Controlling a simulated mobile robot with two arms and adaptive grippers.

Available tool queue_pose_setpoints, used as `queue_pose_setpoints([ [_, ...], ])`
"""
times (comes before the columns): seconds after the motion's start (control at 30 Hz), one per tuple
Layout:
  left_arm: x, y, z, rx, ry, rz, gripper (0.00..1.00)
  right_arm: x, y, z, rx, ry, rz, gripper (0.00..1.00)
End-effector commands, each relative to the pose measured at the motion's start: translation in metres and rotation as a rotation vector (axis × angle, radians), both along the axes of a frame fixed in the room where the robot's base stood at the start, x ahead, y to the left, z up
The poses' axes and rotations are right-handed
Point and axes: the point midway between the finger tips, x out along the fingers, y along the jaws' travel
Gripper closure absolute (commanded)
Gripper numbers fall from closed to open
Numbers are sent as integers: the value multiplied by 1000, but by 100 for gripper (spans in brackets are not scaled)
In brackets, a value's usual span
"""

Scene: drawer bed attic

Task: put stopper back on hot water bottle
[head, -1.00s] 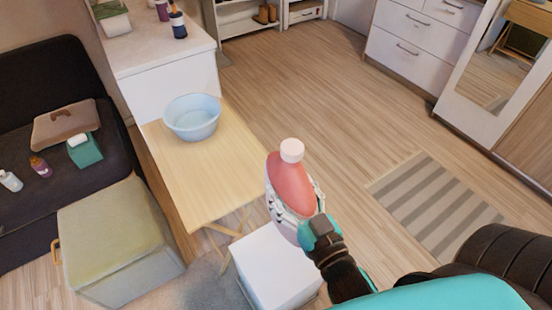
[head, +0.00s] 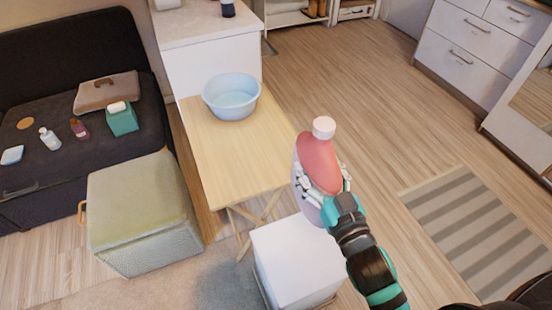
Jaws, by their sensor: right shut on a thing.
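My right gripper (head: 322,190) is shut on the red and pink hot water bottle (head: 319,162). It holds the bottle roughly upright, in front of the right edge of the wooden folding table as seen from here. A white round top (head: 324,127) sits at the bottle's upper end. I cannot tell whether this is the stopper or the bare neck. No separate stopper can be made out for sure. A flat round tan disc (head: 25,124) lies on the dark sofa, too small to identify. My left gripper is not in view.
A light blue basin (head: 231,97) stands on the folding table (head: 235,160), whose front is bare. A white box (head: 296,262) and a green storage ottoman (head: 136,205) stand nearby. Small bottles, a tissue box (head: 122,120) and a bag lie on the sofa (head: 60,70). Floor right is open.

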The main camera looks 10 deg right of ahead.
Motion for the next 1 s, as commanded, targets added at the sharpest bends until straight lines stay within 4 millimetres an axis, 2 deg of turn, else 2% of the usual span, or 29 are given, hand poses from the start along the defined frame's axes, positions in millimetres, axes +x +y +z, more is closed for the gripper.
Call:
queue_pose_setpoints([
  [0.03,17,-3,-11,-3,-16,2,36,14,2,-18,-8,-13,23,100],
  [0.13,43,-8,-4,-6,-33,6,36,37,4,-32,-8,-13,53,100],
  [0.3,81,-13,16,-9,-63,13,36,75,1,-53,-7,-11,87,100],
  [0.4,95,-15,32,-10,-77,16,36,94,-4,-60,-5,-11,94,100],
  [0.53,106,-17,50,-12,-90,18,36,112,-10,-64,-1,-9,96,100],
  [0.7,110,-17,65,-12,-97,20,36,123,-15,-64,1,-5,92,100],
  [1.0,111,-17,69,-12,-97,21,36,124,-16,-62,3,-5,91,100],
])
